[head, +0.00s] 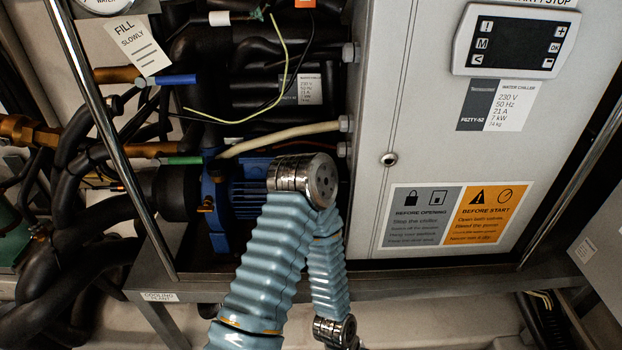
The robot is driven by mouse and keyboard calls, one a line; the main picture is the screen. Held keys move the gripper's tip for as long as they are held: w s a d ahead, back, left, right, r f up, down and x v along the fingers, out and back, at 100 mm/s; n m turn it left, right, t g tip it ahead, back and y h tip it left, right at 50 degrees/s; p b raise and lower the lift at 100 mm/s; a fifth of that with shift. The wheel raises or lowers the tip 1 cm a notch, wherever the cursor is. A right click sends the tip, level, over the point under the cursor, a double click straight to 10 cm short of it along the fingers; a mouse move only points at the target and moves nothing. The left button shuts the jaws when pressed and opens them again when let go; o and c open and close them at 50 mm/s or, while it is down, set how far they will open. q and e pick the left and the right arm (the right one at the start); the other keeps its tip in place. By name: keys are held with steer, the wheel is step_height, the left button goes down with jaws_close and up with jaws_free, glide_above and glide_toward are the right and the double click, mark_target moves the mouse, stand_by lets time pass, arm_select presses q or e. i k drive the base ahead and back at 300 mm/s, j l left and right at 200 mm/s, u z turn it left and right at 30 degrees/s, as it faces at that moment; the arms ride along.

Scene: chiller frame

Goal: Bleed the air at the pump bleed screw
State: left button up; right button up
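The blue pump (254,190) with its ribbed motor body sits low in the chiller frame, left of the grey cabinet. A small brass fitting (207,204) sticks out at its left end; it looks like the bleed screw, but it is too small to be sure. One of my arms, in a blue ribbed sleeve, rises from the bottom centre and bends at a metal joint in front of the pump. It hides the pump's lower right part. I cannot tell which arm it is. Neither gripper shows.
A blue valve handle (177,80) and a green one (183,160) sit on brass pipes at left. Black hoses (75,215) crowd the left side. A metal upright (110,130) stands before them. The grey cabinet (405,120) with a control panel (514,42) fills the right.

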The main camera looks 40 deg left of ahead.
mark_target(207, 207)
steer(key=u, duration=1.6)
